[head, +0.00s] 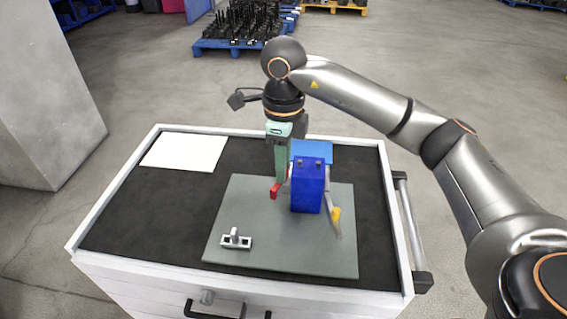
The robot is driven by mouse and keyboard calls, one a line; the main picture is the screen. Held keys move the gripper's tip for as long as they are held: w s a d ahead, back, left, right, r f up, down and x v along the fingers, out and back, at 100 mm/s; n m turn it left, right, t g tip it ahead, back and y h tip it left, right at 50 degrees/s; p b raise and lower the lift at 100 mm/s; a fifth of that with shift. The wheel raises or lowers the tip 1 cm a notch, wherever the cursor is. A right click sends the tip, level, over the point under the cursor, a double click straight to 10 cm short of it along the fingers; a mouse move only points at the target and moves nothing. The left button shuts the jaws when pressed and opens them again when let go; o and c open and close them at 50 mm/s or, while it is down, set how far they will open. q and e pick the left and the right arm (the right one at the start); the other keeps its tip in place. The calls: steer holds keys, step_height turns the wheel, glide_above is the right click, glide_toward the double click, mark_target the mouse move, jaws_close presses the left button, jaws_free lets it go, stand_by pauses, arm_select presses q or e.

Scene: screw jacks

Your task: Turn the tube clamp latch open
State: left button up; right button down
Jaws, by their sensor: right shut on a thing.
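A blue block-shaped device (308,190) stands upright on a grey plate (290,245) on the trolley top. A red lever (274,190) shows at its left side, and a lever with a yellow end (336,213) slants down at its right side. My right gripper (281,178) points down just left of the blue device, with its fingers shut at the red lever, which appears to be the latch. The fingers partly hide the lever's upper part and its joint. My left gripper is not in view.
A small light-grey metal bracket (236,241) sits at the plate's front left. A white sheet (185,151) lies at the trolley's back left. The dark mat (150,205) between them is clear. A concrete pillar (45,100) stands left, and a blue pallet (235,45) with black parts is behind.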

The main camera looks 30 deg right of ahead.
steer(key=shift+m, duration=0.6)
steer(key=c, duration=0.7)
jaws_free()
step_height(320, 180, up, 13)
steer(key=p, duration=0.2)
steer(key=shift+f, duration=0.2)
